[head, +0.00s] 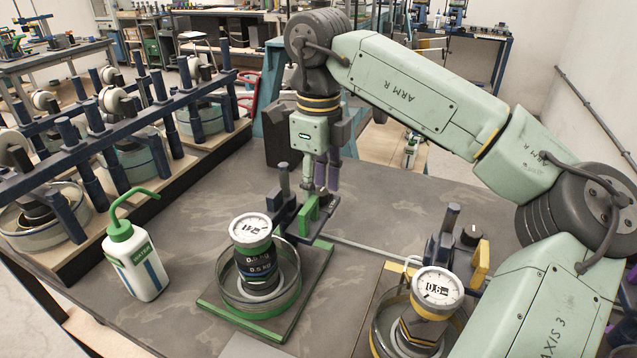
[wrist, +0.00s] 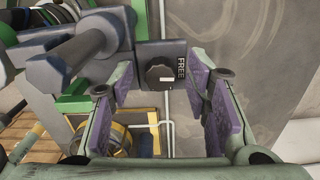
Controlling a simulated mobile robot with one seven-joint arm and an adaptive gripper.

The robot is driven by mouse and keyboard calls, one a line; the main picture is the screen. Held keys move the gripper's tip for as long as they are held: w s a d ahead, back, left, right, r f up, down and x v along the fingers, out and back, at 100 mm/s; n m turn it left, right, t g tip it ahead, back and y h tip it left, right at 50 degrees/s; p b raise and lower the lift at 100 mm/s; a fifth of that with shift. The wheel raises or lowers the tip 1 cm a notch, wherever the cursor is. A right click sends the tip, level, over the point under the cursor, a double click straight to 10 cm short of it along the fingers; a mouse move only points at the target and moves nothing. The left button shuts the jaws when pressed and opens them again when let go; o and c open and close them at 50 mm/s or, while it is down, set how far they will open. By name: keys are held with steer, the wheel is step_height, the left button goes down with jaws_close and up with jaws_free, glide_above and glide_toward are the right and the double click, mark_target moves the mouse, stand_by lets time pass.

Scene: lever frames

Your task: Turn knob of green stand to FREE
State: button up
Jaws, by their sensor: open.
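The green stand (head: 215,312) has a green-edged base, a glass dish, a dial (head: 250,228) and dark 0.5 kg weights. Its knob (wrist: 160,74) shows in the wrist view as a dark round knob on a grey block. A white mark is on the knob's lower right part. The word FREE (wrist: 181,67) is printed sideways just right of it. My gripper (wrist: 160,98) is open, with purple pads left and right of the knob in the picture and a visible gap to each. In the head view my gripper (head: 321,188) points down over the stand's back post and hides the knob.
A yellow stand (head: 378,325) with its own dial and black knob (head: 470,236) stands at right. A white bottle with green spout (head: 135,262) stands left. A long rack (head: 110,130) lines the left side. Bare tabletop lies behind and right of my gripper.

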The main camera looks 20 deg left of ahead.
mark_target(318, 191)
step_height(318, 191, up, 12)
stand_by(0.6)
stand_by(0.4)
